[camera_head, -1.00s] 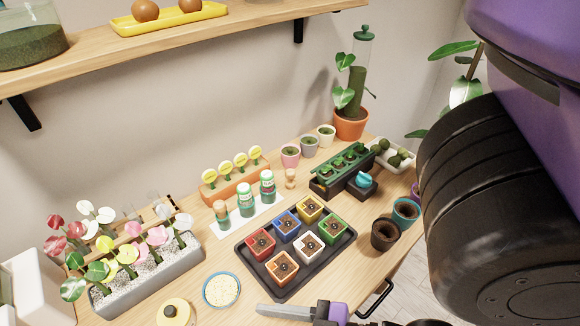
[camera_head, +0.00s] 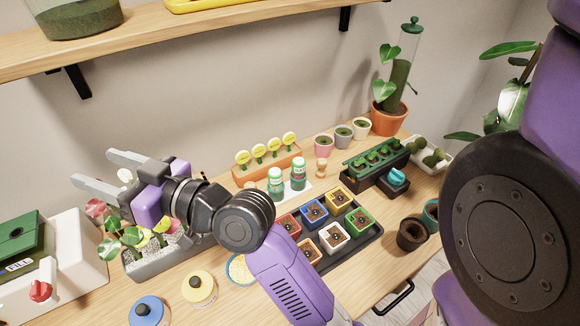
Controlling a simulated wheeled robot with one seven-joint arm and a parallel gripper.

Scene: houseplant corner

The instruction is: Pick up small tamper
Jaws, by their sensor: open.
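A small wooden peg-like piece (camera_head: 322,167), which looks like the small tamper, stands upright on the table between the green-labelled bottles and the small pots. My gripper (camera_head: 95,172) is open and empty at the left, above the planter of paper-like flowers. Its two grey fingers point left, away from the wooden piece, and it is well apart from it. My arm crosses the middle of the view and hides part of the table.
Green-labelled bottles (camera_head: 298,174) stand left of the wooden piece, with an orange stand (camera_head: 268,168) behind. A black tray (camera_head: 362,243) of coloured pots lies in front. A green-topped dark tray (camera_head: 378,165) is to the right. The shelf (camera_head: 190,38) overhangs the back.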

